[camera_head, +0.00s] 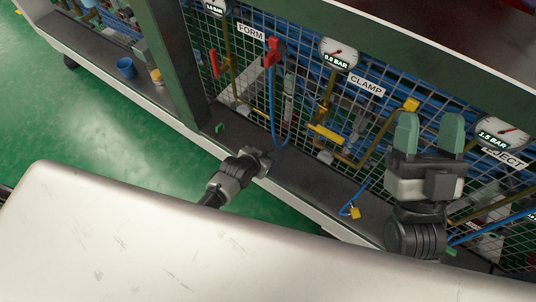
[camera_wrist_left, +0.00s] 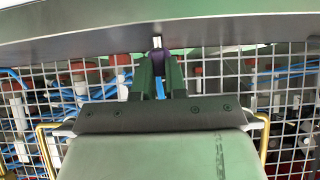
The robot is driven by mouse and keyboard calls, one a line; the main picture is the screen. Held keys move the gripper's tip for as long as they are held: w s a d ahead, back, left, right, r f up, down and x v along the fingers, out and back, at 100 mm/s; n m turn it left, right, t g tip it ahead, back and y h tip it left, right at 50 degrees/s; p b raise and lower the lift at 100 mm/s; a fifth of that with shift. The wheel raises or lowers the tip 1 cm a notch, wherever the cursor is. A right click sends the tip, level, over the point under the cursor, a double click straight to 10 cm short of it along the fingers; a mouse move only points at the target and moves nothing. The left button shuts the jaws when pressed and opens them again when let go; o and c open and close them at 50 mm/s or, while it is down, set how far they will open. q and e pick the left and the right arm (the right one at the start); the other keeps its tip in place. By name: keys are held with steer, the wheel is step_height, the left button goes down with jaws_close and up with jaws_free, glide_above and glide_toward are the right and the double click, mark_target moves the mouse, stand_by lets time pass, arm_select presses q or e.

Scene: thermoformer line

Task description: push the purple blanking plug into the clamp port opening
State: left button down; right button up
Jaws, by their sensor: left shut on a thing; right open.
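My left gripper (camera_head: 262,158) is at the ledge below the mesh, left of the clamp section. In the left wrist view its dark green fingers (camera_wrist_left: 159,78) are shut on the purple plug (camera_wrist_left: 160,57), which shows between the fingertips. A pale metal pin (camera_wrist_left: 157,42) stands just beyond it. The plug cannot be made out in the head view. The CLAMP label (camera_head: 367,86) and its gauge (camera_head: 338,52), reading 0.0 BAR, are above and right of this gripper. I cannot make out the clamp port opening. My right gripper (camera_head: 428,135) is open and empty, right of the CLAMP label.
A wire mesh (camera_head: 300,100) backs the dark ledge (camera_head: 310,178). A red valve handle (camera_head: 272,50) with a blue hose hangs under FORM. A yellow-ended blue hose (camera_head: 354,212) lies on the ledge. A blue cup (camera_head: 126,68) stands far left. A pale surface fills the foreground.

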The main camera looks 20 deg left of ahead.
arm_select(q)
steer(key=shift+r+p, duration=0.35)
steer(key=shift+r, duration=0.05)
steer(key=shift+r+p, duration=0.35)
steer(key=shift+p, duration=0.05)
steer(key=shift+r+p, duration=1.3)
steer(key=shift+p, duration=0.05)
steer(key=shift+r+p, duration=0.3)
steer(key=shift+p, duration=0.05)
steer(key=shift+r+p, duration=0.35)
arm_select(e)
steer(key=d+f+g+h, duration=0.3)
steer(key=f+g+h, duration=0.1)
steer(key=f+g, duration=1)
steer(key=shift+s+f+m+g+h, duration=0.3)
steer(key=shift+f+g+h, duration=0.1)
steer(key=shift+f, duration=0.25)
